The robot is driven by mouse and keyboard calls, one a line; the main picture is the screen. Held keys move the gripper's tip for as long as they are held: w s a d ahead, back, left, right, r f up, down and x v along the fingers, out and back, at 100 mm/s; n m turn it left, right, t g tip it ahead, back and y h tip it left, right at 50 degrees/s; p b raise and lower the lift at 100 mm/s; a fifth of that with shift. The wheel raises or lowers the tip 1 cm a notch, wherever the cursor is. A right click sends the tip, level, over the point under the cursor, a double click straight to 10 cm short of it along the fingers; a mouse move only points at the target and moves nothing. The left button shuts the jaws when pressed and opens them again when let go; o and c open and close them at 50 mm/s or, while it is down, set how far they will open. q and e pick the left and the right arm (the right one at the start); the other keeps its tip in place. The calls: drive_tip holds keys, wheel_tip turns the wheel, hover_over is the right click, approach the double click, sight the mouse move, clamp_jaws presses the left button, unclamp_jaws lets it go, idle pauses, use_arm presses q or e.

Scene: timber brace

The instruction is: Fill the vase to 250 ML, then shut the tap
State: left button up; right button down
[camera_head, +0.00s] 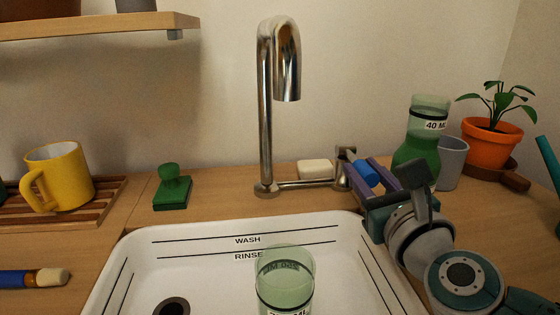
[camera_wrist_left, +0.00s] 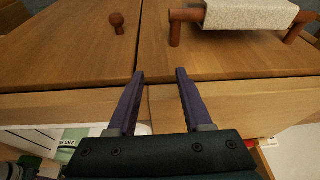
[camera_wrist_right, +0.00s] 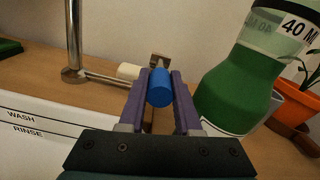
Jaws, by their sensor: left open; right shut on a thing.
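The chrome tap (camera_head: 265,110) rises behind the sink, its spout pointing down. No water stream shows below the spout. A pale green see-through vase (camera_head: 286,262) stands in the sink, cut off by the bottom edge of the head view. Its label is partly cut off; the water level cannot be told. In the left wrist view a "250" label (camera_wrist_left: 66,144) shows on it. My right gripper (camera_head: 362,171) is shut on the tap's blue handle (camera_wrist_right: 160,88), right of the spout. My left gripper (camera_wrist_left: 158,75) is open and empty, pointing at wooden furniture.
A green "40 ML" container (camera_head: 417,150), a grey cup (camera_head: 452,162) and a potted plant (camera_head: 490,145) stand right of my right gripper. A soap bar (camera_head: 315,169), a green stamp-like block (camera_head: 172,188) and a yellow mug (camera_head: 66,175) are on the counter. The sink (camera_head: 200,262) has a drain at left.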

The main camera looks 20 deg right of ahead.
drive_tip(key=shift+r, duration=0.1)
drive_tip(key=r+g+p, duration=0.1)
drive_tip(key=p, duration=0.4)
drive_tip(key=shift+r+p, duration=0.3)
drive_tip(key=shift+p, duration=0.1)
drive_tip(key=shift+g+p, duration=0.3)
drive_tip(key=shift+p, duration=0.15)
drive_tip(key=shift+f, duration=0.2)
drive_tip(key=c, duration=0.9)
unclamp_jaws()
drive_tip(key=p+v, duration=0.1)
drive_tip(key=v, duration=0.9)
drive_tip(key=shift+d+r, duration=0.1)
drive_tip(key=shift+d, duration=0.1)
